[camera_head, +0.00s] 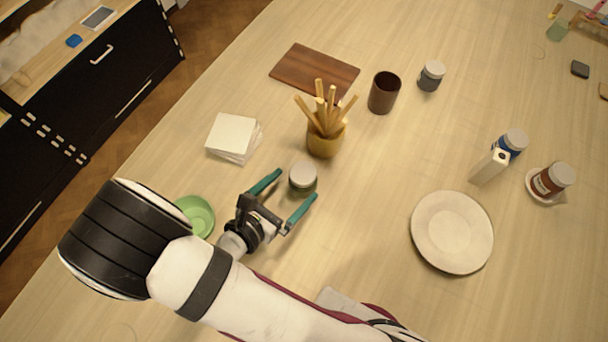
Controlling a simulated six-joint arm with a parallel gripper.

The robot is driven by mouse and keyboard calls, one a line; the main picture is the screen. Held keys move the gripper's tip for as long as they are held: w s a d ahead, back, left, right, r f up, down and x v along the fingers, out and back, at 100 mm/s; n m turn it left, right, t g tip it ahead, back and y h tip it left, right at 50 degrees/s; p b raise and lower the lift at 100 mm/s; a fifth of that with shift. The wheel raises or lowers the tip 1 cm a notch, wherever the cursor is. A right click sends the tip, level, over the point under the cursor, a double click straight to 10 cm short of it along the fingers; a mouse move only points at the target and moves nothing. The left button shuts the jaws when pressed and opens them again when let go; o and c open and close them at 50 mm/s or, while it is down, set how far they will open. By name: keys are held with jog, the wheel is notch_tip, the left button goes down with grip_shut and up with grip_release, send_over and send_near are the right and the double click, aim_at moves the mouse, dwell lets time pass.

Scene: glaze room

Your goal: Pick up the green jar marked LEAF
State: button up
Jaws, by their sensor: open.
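A small jar (302,184) with a pale lid and a greenish body stands upright on the table, left of the middle. Its label cannot be read from here. My gripper (291,188) is open, with one teal finger on the jar's left and the other at its lower right. The jar stands at the mouth between the fingertips, and I cannot tell whether either finger touches it. The lower side of the jar is largely hidden under its lid.
A pot of wooden sticks (325,141) stands just behind the jar. A green bowl (199,216) and white tiles (233,136) lie left. A plate (452,232), a white box (489,167), a blue jar (511,143) and a brown jar (552,180) stand right. A dark cup (384,93) stands behind.

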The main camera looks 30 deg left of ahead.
jog(key=x, duration=0.5)
jog(key=shift+w, duration=0.1)
jog(key=shift+r, duration=0.1)
grip_shut()
